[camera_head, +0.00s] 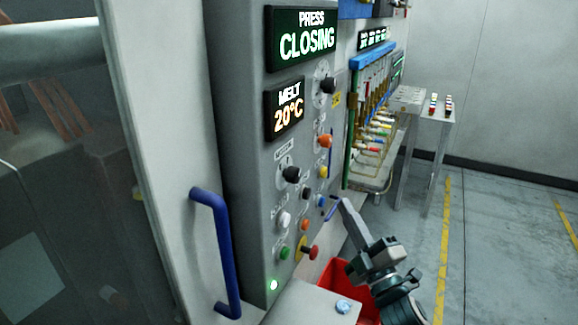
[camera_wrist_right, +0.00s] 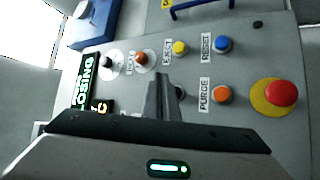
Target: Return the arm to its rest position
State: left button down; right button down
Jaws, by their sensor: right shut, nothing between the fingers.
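My right arm (camera_head: 378,262) reaches up from the lower right in the head view. Its gripper (camera_head: 345,207) is shut and empty, with the fingers pointing at the grey control panel (camera_head: 262,200) near the blue button (camera_head: 320,200). In the right wrist view the closed fingers (camera_wrist_right: 163,85) stand in front of the panel, partly hiding a dark button or knob. I cannot tell whether the fingertips touch the panel. My left gripper is not in view.
The panel carries a red button (camera_head: 314,252), a blue handle (camera_head: 222,250) stands left of it, and screens read "PRESS CLOSING" (camera_head: 303,37) and "MELT 20°C" (camera_head: 286,108). A red bin (camera_head: 330,272) is beneath my arm. Floor (camera_head: 500,250) at right is clear.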

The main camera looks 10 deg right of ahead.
jog(key=s+d+f+m+g+h, duration=0.25)
jog(key=s+f+m+g, duration=0.35)
jog(key=f, duration=0.6)
jog(key=s+d+f+m+g+h, duration=0.25)
jog(key=s+f+m+h, duration=0.35)
jog(key=f, duration=0.6)
jog(key=s+a+f+m+g+y, duration=0.15)
jog(key=s+f+g, duration=0.4)
jog(key=s, duration=0.75)
jog(key=s+a+f+m+g+y, duration=0.15)
jog(key=s+f+g, duration=0.45)
jog(key=s, duration=0.7)
notch_tip(320, 180, down, 28)
jog(key=s+f, duration=0.1)
jog(key=s+d+f+g+b, duration=0.1)
jog(key=s+d+f, duration=0.2)
jog(key=s+f, duration=1.5)
jog(key=shift+s+f, duration=0.25)
jog(key=shift+f, duration=0.05)
jog(key=shift+h, duration=0.25)
